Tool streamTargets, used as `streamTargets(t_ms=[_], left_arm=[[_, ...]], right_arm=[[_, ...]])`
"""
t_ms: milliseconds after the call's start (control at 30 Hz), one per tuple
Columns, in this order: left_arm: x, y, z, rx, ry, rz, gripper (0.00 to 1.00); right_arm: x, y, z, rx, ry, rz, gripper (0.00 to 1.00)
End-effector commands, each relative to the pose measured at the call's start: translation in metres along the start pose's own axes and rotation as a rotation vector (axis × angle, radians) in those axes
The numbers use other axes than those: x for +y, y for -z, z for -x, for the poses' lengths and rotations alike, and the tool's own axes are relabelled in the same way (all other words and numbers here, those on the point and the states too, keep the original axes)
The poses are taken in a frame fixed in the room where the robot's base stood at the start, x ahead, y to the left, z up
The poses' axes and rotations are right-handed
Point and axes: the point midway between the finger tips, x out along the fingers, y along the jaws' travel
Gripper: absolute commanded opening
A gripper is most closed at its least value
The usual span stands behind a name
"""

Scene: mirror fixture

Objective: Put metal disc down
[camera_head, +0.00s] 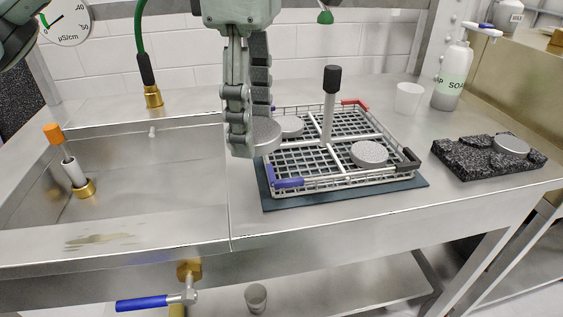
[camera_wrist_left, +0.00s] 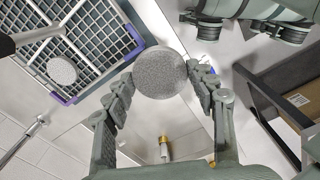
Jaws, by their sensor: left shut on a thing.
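My left gripper (camera_head: 254,140) is shut on a grey, speckled metal disc (camera_head: 266,131). In the left wrist view the disc (camera_wrist_left: 160,72) sits between the two fingertips with its round face showing. In the head view it appears near the left edge of the wire rack (camera_head: 340,181), above the bench; its exact height is unclear. One similar disc (camera_head: 370,153) lies in the rack's front right part, and another (camera_head: 290,126) in its back left part, partly hidden by the gripper. A further disc (camera_head: 511,144) rests on a black stone block (camera_head: 480,163).
The rack has an upright black-topped handle (camera_head: 331,80) and stands on a dark mat (camera_head: 408,186). A sink (camera_head: 130,185) lies left. A white cup (camera_head: 409,97) and soap bottle (camera_head: 452,78) stand behind. Bare steel lies between rack and block.

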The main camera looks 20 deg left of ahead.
Motion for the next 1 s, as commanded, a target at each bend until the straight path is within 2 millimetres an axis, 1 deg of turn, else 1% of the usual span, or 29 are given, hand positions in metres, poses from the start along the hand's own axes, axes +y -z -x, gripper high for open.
streamTargets(t_ms=[67, 133, 233, 400, 500, 600, 700, 833, 1000], left_arm=[[0.004, -0.003, -0.003, 0.001, 0.002, -0.002, 0.23], [0.013, -0.008, -0.009, 0.001, 0.003, -0.003, 0.23], [0.033, -0.017, -0.021, 0.001, 0.004, -0.001, 0.23], [0.069, -0.033, -0.044, 0.002, 0.003, -0.002, 0.23], [0.086, -0.041, -0.056, 0.002, 0.002, -0.002, 0.23], [0.098, -0.047, -0.064, 0.001, 0.001, -0.002, 0.23], [0.104, -0.049, -0.069, 0.001, 0.000, -0.002, 0.23], [0.105, -0.049, -0.077, 0.001, 0.001, -0.002, 0.23], [0.105, -0.049, -0.102, 0.002, 0.002, -0.001, 0.23]], right_arm=[[0.000, 0.000, 0.001, 0.001, -0.001, 0.000, 0.40], [0.001, 0.001, 0.002, 0.004, 0.000, 0.000, 0.40], [0.001, 0.002, 0.001, 0.006, 0.002, -0.001, 0.40], [0.000, 0.001, -0.013, 0.004, 0.006, -0.003, 0.40], [-0.005, 0.002, -0.022, 0.004, 0.017, -0.004, 0.40], [-0.009, -0.001, -0.025, 0.001, 0.023, -0.004, 0.40], [-0.009, -0.004, -0.029, -0.004, 0.024, -0.004, 0.40], [-0.009, -0.004, -0.030, -0.001, 0.024, -0.005, 0.40], [-0.009, -0.009, -0.034, -0.009, 0.026, -0.005, 0.40]])
